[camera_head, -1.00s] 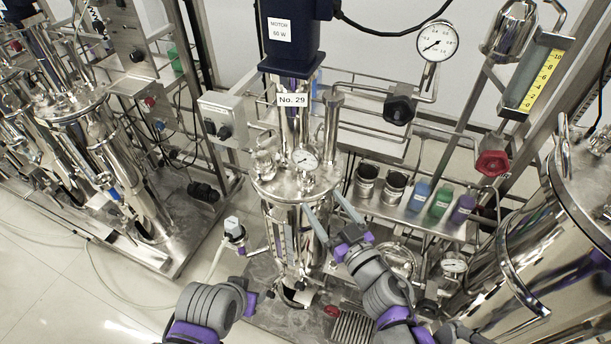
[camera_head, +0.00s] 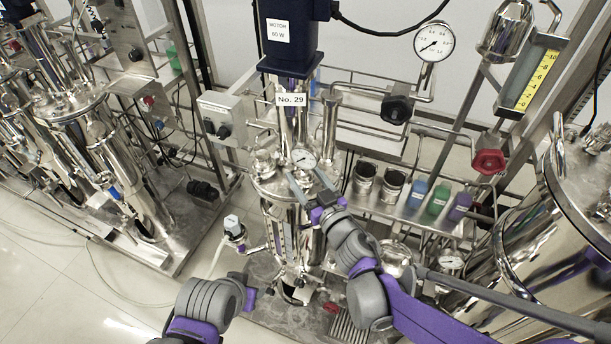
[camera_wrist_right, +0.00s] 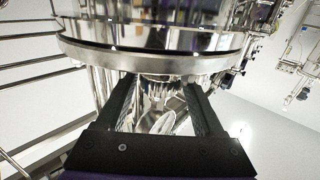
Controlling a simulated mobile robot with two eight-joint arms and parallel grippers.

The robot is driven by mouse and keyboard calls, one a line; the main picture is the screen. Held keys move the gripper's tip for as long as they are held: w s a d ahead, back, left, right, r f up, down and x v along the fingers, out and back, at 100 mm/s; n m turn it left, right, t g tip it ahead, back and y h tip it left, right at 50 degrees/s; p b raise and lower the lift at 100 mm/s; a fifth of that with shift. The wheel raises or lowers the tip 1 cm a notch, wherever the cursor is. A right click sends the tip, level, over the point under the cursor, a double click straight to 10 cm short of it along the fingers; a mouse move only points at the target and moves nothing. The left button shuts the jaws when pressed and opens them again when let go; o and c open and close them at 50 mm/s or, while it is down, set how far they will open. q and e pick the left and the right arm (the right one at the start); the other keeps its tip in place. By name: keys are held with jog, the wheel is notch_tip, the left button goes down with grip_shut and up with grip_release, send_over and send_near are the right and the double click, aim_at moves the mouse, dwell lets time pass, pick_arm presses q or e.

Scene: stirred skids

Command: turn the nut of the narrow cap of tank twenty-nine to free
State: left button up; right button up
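Tank twenty-nine is the steel vessel (camera_head: 276,222) under the "No. 29" label (camera_head: 291,99). Its lid carries a dial gauge (camera_head: 304,158) and several fittings; I cannot tell which one is the narrow cap or see its nut clearly. My right gripper (camera_head: 305,176) is open, its fingers raised at the front of the lid, just below the gauge. In the right wrist view its fingers (camera_wrist_right: 160,92) are apart beneath the tank's rim (camera_wrist_right: 160,63), with shiny metal behind the gap and nothing clearly held. My left gripper (camera_head: 249,297) is low, left of the tank's base; its fingers are hidden.
The motor (camera_head: 290,35) stands above the lid. A shelf at right holds two steel cups and coloured bottles (camera_head: 438,199). A red knob (camera_head: 488,161) is farther right. A large steel vessel (camera_head: 540,240) fills the right side. Open floor (camera_head: 60,280) lies left.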

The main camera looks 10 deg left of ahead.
grip_shut()
jog(key=n+g+y+b, duration=0.2)
jog(key=b, duration=0.1)
jog(key=shift+w+d+f, duration=0.1)
jog(key=shift+f, duration=0.05)
jog(key=shift+n+g+y+b, duration=0.75)
jog(key=shift+n+g+y, duration=0.65)
jog(key=shift+g, duration=0.5)
jog(key=shift+o, duration=1.6)
grip_release()
jog(key=v, duration=1)
jog(key=shift+s+d, duration=0.3)
